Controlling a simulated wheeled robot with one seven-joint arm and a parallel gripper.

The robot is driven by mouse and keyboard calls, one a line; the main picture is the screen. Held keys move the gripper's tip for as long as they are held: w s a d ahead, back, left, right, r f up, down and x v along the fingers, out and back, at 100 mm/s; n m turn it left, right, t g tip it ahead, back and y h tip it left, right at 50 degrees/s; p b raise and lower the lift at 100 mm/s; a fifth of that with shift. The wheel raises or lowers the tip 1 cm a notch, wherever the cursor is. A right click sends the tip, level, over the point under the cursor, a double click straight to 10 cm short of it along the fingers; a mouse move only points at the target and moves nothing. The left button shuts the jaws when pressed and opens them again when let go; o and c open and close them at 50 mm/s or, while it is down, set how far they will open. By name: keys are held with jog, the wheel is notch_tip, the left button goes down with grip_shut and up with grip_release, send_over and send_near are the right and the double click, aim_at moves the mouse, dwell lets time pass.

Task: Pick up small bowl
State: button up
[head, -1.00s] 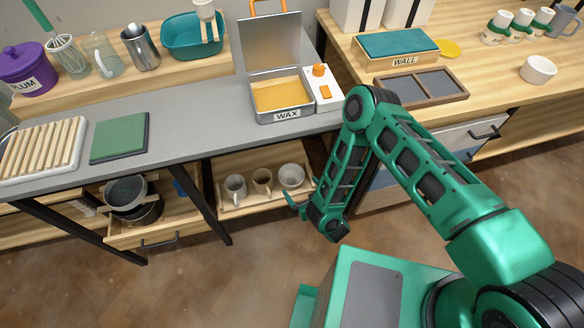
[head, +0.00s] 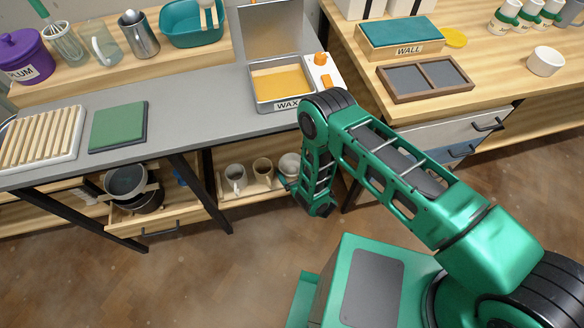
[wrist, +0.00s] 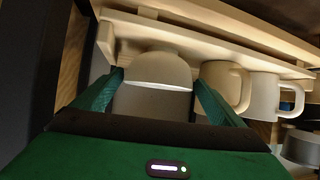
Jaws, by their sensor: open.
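A small pale bowl (head: 289,162) sits on the low shelf tray under the grey counter, right of two mugs. My arm partly covers it in the head view. In the wrist view the bowl (wrist: 158,70) is straight ahead, between the two green fingers of my gripper (wrist: 160,90). The fingers are spread, one on each side of the bowl, and nothing is gripped. I cannot tell whether either finger touches it. A pale cylindrical shape shows below the bowl's rim, partly hidden by my gripper.
A tan mug (wrist: 225,84) stands close beside the right finger, with a white mug (wrist: 264,96) beyond it. The wooden tray (head: 245,190) has a raised edge. The grey counter (head: 190,110) lies above. Another white bowl (head: 545,61) stands on the right-hand counter.

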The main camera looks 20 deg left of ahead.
aim_at(288, 161)
jog(key=shift+x, duration=1.65)
jog(key=c, duration=0.9)
notch_tip(288, 161, up, 10)
